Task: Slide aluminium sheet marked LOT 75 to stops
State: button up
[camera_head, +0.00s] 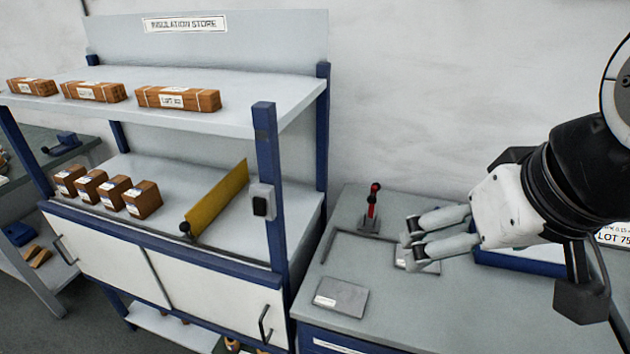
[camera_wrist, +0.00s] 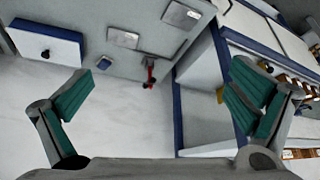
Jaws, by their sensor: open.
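My gripper (camera_head: 410,240) is open and empty above the grey workbench (camera_head: 385,315); its spread fingers also show in the wrist view (camera_wrist: 160,88). A "LOT 75" label (camera_head: 612,239) is cut off at the right edge, partly behind my arm; I cannot tell what it is fixed to. A grey plate with a small unreadable label (camera_head: 342,298) lies near the bench front. A second plate (camera_head: 402,258) is mostly hidden behind my fingers; the wrist view shows two plates (camera_wrist: 123,38) (camera_wrist: 181,15). A thin L-shaped edge (camera_head: 329,243) lies beside a red-handled clamp (camera_head: 372,207).
A blue-edged tray or box (camera_head: 525,264) sits under my arm, and a blue-and-white box shows in the wrist view (camera_wrist: 46,45). An insulation store rack (camera_head: 265,180) with wrapped bricks and a yellow bar (camera_head: 217,200) stands left of the bench. A white wall is behind.

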jog(key=shift+w+f, duration=0.1)
jog(key=shift+w, duration=0.1)
jog(key=c, duration=0.8)
jog(key=w+f+n, duration=0.1)
jog(key=w+n, duration=0.1)
jog(key=w+f+n+g, duration=0.1)
jog(key=w+n, duration=0.1)
jog(key=w+a+f+n+g, duration=0.1)
jog(key=w+f+n, duration=0.1)
jog(key=n, duration=0.1)
jog(key=shift+w+a+h+b, duration=0.1)
jog(key=shift+h+b, duration=0.2)
jog(key=shift+h, duration=0.1)
grip_shut()
jog(key=n+g+y+b, duration=0.2)
jog(key=n+g, duration=0.5)
jog(key=n, duration=1.8)
send_over(328, 322)
notch_tip(328, 322, down, 28)
jog(key=r, duration=0.1)
jog(key=p+x, duration=0.2)
jog(key=x, duration=0.7)
jog(key=w, duration=0.1)
jog(key=w+d, duration=0.1)
jog(key=shift+w+f, duration=0.3)
jog(key=shift+w+d, duration=0.2)
jog(key=shift+w, duration=0.3)
